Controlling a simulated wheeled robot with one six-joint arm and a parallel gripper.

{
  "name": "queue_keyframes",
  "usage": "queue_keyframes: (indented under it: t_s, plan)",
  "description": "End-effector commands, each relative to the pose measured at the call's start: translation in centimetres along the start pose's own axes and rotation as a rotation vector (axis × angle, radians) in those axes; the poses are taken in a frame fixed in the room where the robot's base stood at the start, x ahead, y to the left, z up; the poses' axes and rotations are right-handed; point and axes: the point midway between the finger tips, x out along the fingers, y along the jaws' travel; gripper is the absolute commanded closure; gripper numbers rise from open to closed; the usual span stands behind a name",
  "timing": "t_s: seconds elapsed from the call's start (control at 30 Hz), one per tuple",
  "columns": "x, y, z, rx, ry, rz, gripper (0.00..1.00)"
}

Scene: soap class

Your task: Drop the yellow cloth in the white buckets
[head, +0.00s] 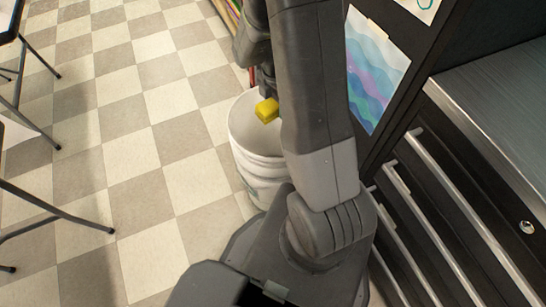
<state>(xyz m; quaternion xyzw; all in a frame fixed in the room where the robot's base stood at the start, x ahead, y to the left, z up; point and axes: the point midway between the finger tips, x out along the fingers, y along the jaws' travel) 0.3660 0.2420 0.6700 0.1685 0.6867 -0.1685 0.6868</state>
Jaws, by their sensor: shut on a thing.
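The yellow cloth (267,110) shows as a small yellow block shape at the end of my arm. My gripper (266,95) is shut on it, with its fingers mostly hidden behind my arm. The cloth appears over the opening of a white bucket (258,168) on the floor; I cannot tell how high above the rim it is. My arm hides the right side of the bucket. Only one white bucket can be made out.
A dark cabinet with drawers and long handles (450,215) and a metal top (500,105) stands at the right. Dark table or chair legs (60,215) are at the left. The checkered floor (135,150) between is clear.

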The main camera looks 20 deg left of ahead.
Motion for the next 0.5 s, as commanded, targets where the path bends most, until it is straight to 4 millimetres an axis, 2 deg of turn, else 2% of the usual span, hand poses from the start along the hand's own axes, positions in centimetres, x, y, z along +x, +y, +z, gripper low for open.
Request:
queue_keyframes:
  t_s: [0.03, 0.13, 0.47, 0.5]
  plan:
    - [1.1, 0.0, 0.0, 0.000, 0.000, -0.001, 0.73]
    - [1.9, 0.0, 0.0, 0.001, 0.000, -0.001, 0.73]
    - [2.0, 0.0, 0.0, 0.001, 0.000, 0.000, 0.73]
    - [2.0, 0.0, 0.0, 0.001, 0.000, 0.000, 0.40]
